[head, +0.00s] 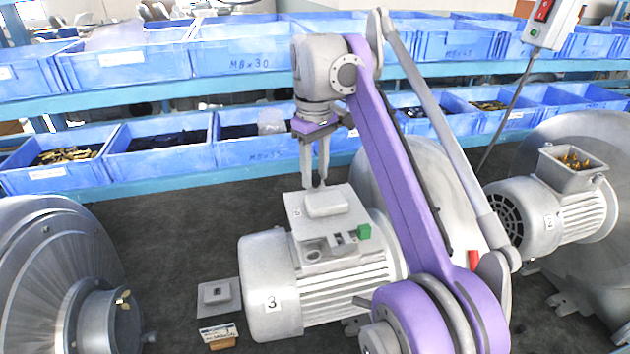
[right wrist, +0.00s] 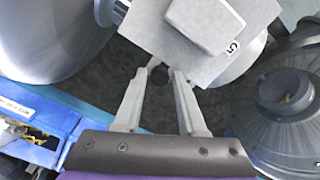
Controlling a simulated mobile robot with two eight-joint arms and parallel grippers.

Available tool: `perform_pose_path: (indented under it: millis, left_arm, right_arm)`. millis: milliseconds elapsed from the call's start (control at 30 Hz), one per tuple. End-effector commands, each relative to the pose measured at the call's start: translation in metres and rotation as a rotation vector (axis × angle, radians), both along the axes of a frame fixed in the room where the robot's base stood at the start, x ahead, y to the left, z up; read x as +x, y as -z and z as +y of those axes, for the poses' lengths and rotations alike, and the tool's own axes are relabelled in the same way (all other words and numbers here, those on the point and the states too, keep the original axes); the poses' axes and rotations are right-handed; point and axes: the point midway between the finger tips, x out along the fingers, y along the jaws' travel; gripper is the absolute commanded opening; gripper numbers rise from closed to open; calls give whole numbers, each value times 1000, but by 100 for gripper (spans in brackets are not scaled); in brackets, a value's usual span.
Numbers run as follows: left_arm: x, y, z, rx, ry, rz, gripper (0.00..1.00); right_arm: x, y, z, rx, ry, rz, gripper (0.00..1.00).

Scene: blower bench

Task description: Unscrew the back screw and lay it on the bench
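The grey motor (head: 300,285) marked 3 lies on the dark bench in the middle of the head view, with a flat cover plate (head: 297,222) on top. My right gripper (head: 314,185) points down at the plate's back edge. My left gripper is not in view.
A small grey cover (head: 218,297) and a labelled block (head: 219,334) lie left of the motor. A large blower housing (head: 55,270) stands at left, another motor (head: 560,215) at right. Blue bins (head: 160,145) line the back. Bare bench (head: 185,235) lies left of the motor.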

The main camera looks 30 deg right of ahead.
Motion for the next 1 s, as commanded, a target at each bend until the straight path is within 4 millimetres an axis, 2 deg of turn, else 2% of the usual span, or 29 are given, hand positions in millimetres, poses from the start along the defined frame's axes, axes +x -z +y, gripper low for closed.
perform_pose_path:
  millis: [100, 300, 333, 533, 633, 1000]
  left_arm:
    - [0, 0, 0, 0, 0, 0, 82]
    - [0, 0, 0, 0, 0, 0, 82]
    - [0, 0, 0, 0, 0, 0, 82]
    - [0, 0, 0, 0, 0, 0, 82]
    - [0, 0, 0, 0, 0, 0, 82]
    - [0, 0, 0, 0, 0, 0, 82]
  right_arm:
    - [0, 0, 0, 0, -2, 0, 38]
    - [0, 0, 0, 0, -3, 0, 2]
    - [0, 0, 0, 0, -3, 0, 0]
    - [0, 0, 0, 0, -12, 0, 0]
    - [0, 0, 0, 1, -91, 0, 0]
    - [0, 0, 0, 1, -685, 0, 0]
